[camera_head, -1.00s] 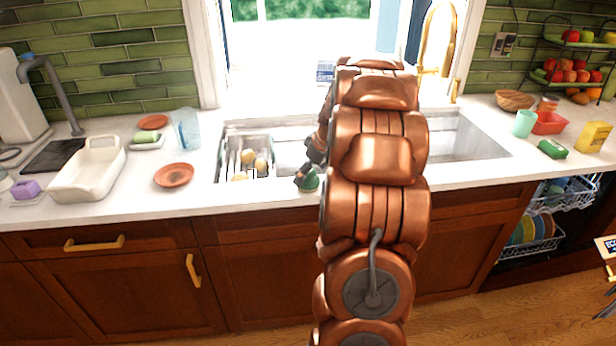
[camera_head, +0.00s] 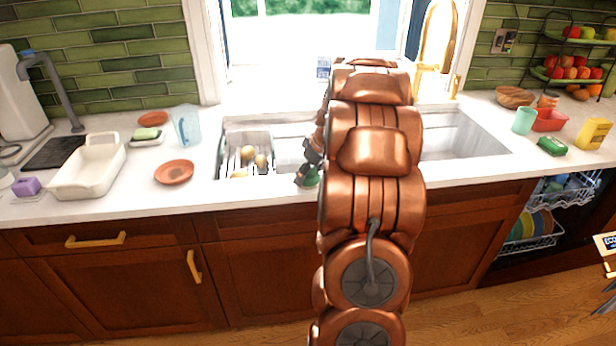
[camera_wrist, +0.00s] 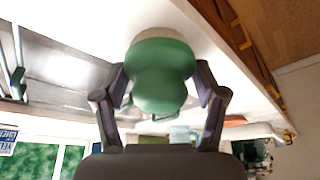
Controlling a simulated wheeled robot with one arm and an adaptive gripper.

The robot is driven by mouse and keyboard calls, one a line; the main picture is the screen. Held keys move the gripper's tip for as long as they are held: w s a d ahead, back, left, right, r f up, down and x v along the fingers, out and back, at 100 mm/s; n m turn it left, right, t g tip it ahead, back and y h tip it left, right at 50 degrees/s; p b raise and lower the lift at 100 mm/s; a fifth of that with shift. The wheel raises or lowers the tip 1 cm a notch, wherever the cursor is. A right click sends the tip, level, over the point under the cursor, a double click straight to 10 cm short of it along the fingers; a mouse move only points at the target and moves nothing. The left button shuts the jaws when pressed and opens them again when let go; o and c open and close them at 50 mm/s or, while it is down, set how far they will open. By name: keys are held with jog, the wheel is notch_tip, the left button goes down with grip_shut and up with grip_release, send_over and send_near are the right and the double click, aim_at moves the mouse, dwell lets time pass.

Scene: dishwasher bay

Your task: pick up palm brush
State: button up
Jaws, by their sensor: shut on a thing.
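The palm brush is the green rounded thing (camera_wrist: 160,75) with a pale rim in the wrist view, filling the space between my fingers. My gripper (camera_wrist: 162,88) is shut on it, one finger on each side. In the head view the green brush (camera_head: 309,176) shows only in part at the front edge of the sink, and my gripper (camera_head: 308,165) is beside it, partly hidden by my copper arm. I cannot tell whether the brush touches the counter.
A sink rack (camera_head: 222,160) with several potatoes is to the left. A terracotta saucer (camera_head: 174,172) and a white dish (camera_head: 88,178) lie farther left. The right basin (camera_head: 462,135) looks empty. A green box (camera_head: 552,146) and red tub (camera_head: 549,120) stand right.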

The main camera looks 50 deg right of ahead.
jog(key=shift+r, duration=0.15)
jog(key=shift+r+b, duration=0.75)
jog(key=shift+r, duration=0.9)
jog(key=s+a+b, duration=0.1)
jog(key=s+a, duration=0.1)
jog(key=s, duration=0.2)
jog(key=s+a+r+b, duration=0.1)
jog(key=s+a, duration=0.1)
jog(key=s, duration=0.3)
jog(key=s+a+b, duration=0.2)
jog(key=s, duration=0.3)
jog(key=shift+s+a+r, duration=0.2)
jog(key=shift+s+a, duration=0.05)
jog(key=shift+a, duration=0.1)
